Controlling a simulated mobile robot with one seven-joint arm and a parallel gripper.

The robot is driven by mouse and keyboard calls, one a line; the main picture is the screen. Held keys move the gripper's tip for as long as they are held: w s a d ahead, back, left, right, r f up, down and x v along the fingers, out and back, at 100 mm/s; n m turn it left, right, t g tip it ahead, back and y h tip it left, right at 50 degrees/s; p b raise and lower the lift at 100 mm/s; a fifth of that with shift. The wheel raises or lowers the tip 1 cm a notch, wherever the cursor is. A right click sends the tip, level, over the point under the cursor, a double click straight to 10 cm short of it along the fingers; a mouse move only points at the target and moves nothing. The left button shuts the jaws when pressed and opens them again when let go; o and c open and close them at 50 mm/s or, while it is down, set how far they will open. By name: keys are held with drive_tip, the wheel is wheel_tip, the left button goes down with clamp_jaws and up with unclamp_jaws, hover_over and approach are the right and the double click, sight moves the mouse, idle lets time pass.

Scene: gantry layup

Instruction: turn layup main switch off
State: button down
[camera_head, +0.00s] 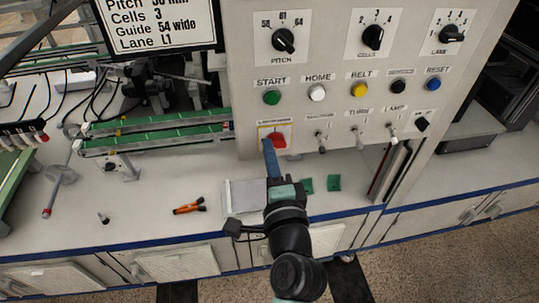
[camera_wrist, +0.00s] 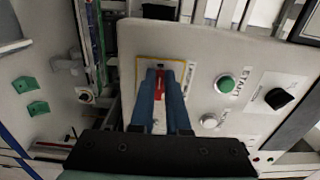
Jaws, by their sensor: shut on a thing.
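The main switch (camera_head: 279,139) is a red knob on a yellow-bordered plate, low at the left of the light grey control panel (camera_head: 339,65). My gripper (camera_head: 269,147) reaches up to it from below in the head view. In the wrist view, the blue fingers of my gripper (camera_wrist: 160,82) stand on both sides of the red switch handle (camera_wrist: 160,79) and are shut on it. The fingers hide part of the knob and its plate, and I cannot tell the handle's exact angle. The label above the switch is too small to read.
Close above are the green START button (camera_head: 272,97) and the PITCH knob (camera_head: 283,40). Toggle switches (camera_head: 321,141) stand to the right. Green-railed conveyors (camera_head: 160,133) lie left. An orange-handled tool (camera_head: 189,206) and green pieces (camera_head: 334,182) lie on the bench (camera_head: 130,225).

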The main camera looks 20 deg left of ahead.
idle(0.3)
drive_tip(key=c, duration=0.9)
unclamp_jaws()
drive_tip(key=shift+s+d, duration=0.1)
drive_tip(key=shift+s, duration=0.05)
drive_tip(key=b+v, duration=0.2)
drive_tip(key=v, duration=1)
drive_tip(key=shift+s+d+b, duration=0.2)
drive_tip(key=shift+s+b, duration=0.05)
drive_tip(key=shift+b, duration=0.15)
